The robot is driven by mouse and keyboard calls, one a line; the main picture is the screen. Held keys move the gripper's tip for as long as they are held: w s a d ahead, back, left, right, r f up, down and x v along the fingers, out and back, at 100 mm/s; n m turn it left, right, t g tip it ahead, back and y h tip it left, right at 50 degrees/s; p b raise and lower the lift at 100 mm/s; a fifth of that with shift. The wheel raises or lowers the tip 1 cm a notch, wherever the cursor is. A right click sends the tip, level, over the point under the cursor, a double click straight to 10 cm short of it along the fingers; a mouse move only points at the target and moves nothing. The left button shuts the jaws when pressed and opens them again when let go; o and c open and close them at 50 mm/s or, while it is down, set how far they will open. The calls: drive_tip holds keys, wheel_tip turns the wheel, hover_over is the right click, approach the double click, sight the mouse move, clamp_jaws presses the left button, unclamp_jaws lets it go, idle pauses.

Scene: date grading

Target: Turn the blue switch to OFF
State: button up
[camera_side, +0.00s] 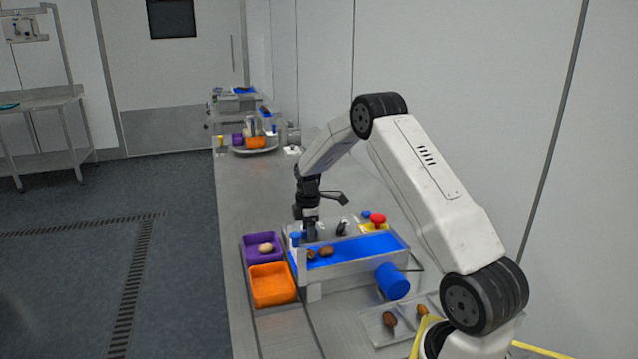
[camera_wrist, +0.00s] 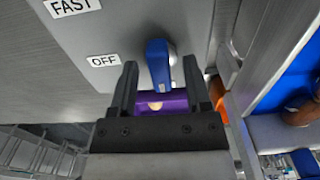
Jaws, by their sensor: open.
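In the wrist view the blue switch (camera_wrist: 158,64) is a short blue lever on a round silver base, on a grey metal panel. A white OFF label (camera_wrist: 103,60) is to its left and a FAST label (camera_wrist: 72,7) is at the upper left. I cannot tell which label the lever points to. My gripper (camera_wrist: 160,68) is open, one finger on each side of the lever, with visible gaps. In the side view my gripper (camera_side: 309,228) is low at the left end of the conveyor (camera_side: 370,248); I cannot make out the switch for certain there.
A purple bin (camera_side: 254,242) with a date and an empty orange bin (camera_side: 272,284) sit left of the conveyor. Brown dates (camera_side: 325,251) lie on the blue belt. A red button (camera_side: 378,219) is behind it. A clear tray (camera_side: 376,329) holds dates in front.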

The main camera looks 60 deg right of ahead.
clamp_jaws()
drive_tip(key=shift+m, duration=0.5)
drive_tip(key=m, duration=0.3)
drive_tip(key=shift+m, duration=0.4)
drive_tip(key=m, duration=1.3)
